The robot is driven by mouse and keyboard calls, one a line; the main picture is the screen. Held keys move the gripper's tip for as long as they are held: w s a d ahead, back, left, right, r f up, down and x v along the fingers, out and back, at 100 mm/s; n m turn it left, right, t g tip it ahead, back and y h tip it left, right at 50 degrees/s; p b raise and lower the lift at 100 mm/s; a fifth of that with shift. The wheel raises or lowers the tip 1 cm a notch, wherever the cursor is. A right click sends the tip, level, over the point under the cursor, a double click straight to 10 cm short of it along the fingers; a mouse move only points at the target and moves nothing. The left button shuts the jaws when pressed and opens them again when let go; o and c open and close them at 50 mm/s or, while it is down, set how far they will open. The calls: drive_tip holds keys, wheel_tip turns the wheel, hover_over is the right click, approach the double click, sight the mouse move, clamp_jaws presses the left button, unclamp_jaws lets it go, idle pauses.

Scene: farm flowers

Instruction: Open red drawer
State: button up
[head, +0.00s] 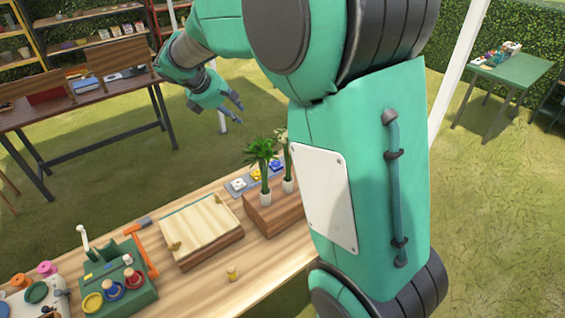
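No red drawer shows clearly. A small red box-like thing (45,96) sits on the brown table (120,88) at the upper left. It is partly covered by a wooden panel, and I cannot tell if it is a drawer. My gripper (236,108) hangs in the air to the right of that table, beyond the near workbench. Its fingers point to the lower right and look apart, with nothing between them. My green arm hides much of the middle and right of the view.
The near wooden workbench (225,277) holds a wooden box (203,230), a hammer (141,243), a green stand with colored spools (118,280) and potted plants (265,170). Shelves (80,38) stand at the back left. A green table (512,72) stands at the right. Grass between is open.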

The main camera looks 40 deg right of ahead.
drive_tip(key=w+d+f+n+g+h, duration=0.2)
drive_tip(key=w+d+f+n, duration=0.1)
drive_tip(key=f, duration=1)
drive_tip(key=w+d+f+n+g+h, duration=0.3)
drive_tip(key=d+f+n, duration=0.2)
drive_tip(key=f, duration=0.8)
drive_tip(key=w+d+f+n+g+h, duration=0.2)
drive_tip(key=d+f, duration=0.4)
drive_tip(key=f, duration=0.7)
drive_tip(key=w+n, duration=0.1)
drive_tip(key=n, duration=0.1)
drive_tip(key=shift+w+d+n+g+h, duration=0.15)
drive_tip(key=shift+w+n+g+h, duration=0.05)
drive_tip(key=shift+n+g+h, duration=0.1)
drive_tip(key=b+x, duration=0.1)
drive_tip(key=x, duration=1.2)
drive_tip(key=shift+s+d+b, duration=0.1)
drive_tip(key=shift+d+b, duration=0.2)
drive_tip(key=shift+d, duration=0.1)
drive_tip(key=shift+c, duration=0.5)
clamp_jaws()
